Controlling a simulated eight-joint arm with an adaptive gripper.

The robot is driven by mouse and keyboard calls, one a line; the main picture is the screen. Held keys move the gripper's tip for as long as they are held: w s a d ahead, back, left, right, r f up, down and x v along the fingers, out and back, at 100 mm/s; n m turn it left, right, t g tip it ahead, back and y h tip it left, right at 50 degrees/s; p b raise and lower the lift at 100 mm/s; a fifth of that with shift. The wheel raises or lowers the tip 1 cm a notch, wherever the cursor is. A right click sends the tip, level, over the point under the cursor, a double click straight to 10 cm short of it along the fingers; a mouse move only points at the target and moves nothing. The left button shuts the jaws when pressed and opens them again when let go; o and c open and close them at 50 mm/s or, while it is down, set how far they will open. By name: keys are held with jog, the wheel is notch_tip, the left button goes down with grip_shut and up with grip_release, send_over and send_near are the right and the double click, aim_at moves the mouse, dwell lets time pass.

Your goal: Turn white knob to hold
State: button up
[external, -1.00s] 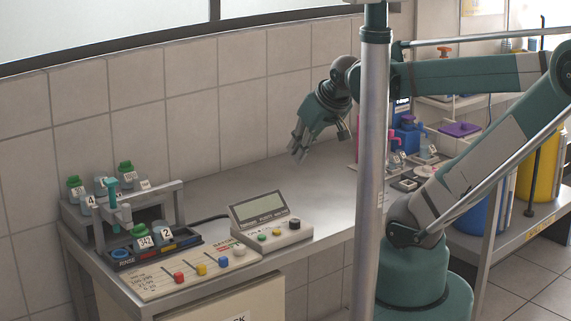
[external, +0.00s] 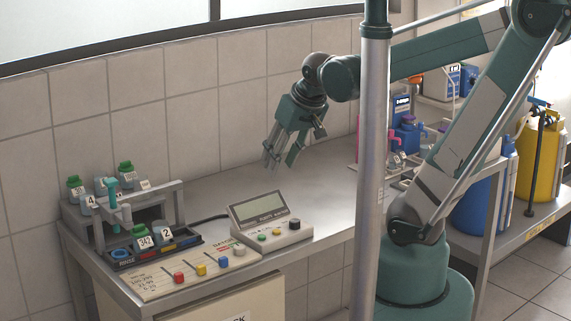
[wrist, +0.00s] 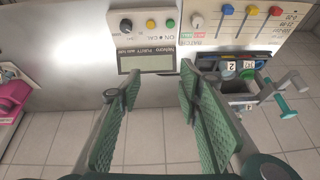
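The white knob (external: 239,249) sits on the pale panel (external: 160,284) at the bench's front edge, at the end of a row with blue, yellow and red knobs. In the wrist view the white knob (wrist: 197,20) is near the top, above small red and green markings too small to read surely. My gripper (external: 280,160) is open and empty, pointing down above the bench, behind and to the right of the knob and well clear of it.
A purity meter (external: 270,222) with a screen and several small knobs stands beside the panel. A rack (external: 180,207) with numbered bottles is at the left. The bench behind the meter is clear. A vertical metal post (external: 373,180) stands in front of the bench.

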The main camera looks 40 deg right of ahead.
jog(key=w+a+f+g+p, duration=0.1)
jog(key=w+a+f+g, duration=0.25)
jog(key=a+f, duration=0.25)
jog(key=m+g+p, duration=0.1)
jog(key=m+g, duration=0.1)
send_over(239, 246)
jog(key=shift+f, duration=4.2)
jog(key=shift+w+f, duration=0.1)
jog(key=shift+f, duration=0.05)
jog(key=shift+f+b, duration=0.4)
jog(key=shift+f, duration=3.35)
jog(key=c, duration=0.9)
